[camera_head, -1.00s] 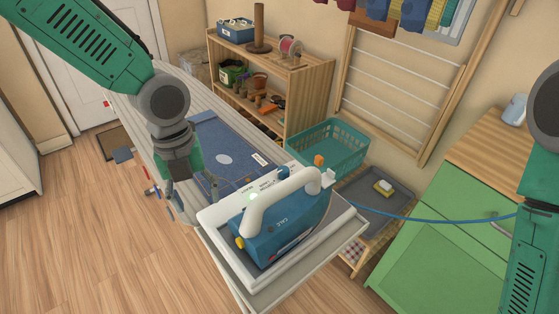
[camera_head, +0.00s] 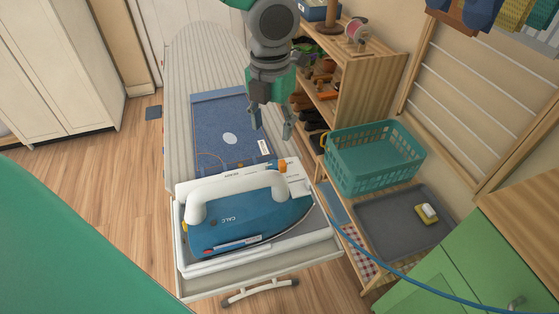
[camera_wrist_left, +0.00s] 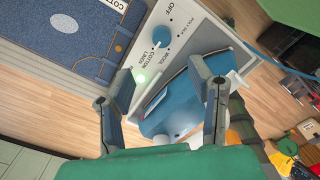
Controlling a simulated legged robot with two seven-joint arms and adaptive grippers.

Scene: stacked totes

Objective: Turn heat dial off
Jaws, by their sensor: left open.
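The blue round heat dial (camera_wrist_left: 161,36) sits on a white panel (camera_wrist_left: 190,22) marked OFF, POLY/SILK, WOOL, COTTON and LINEN in the left wrist view. I cannot tell which mark it points to. A green light glows on the panel near COTTON/LINEN. The blue and white iron (camera_head: 235,218) rests on its tray at the near end of the ironing board. My left gripper (camera_head: 272,122) is open and empty, above the board behind the iron. In the left wrist view its fingers (camera_wrist_left: 160,72) point toward the panel, with the dial beyond their tips. My right gripper is out of view.
Folded denim (camera_head: 222,122) lies on the board (camera_head: 185,75) behind the iron. A blue cord (camera_head: 365,258) runs right from the iron.

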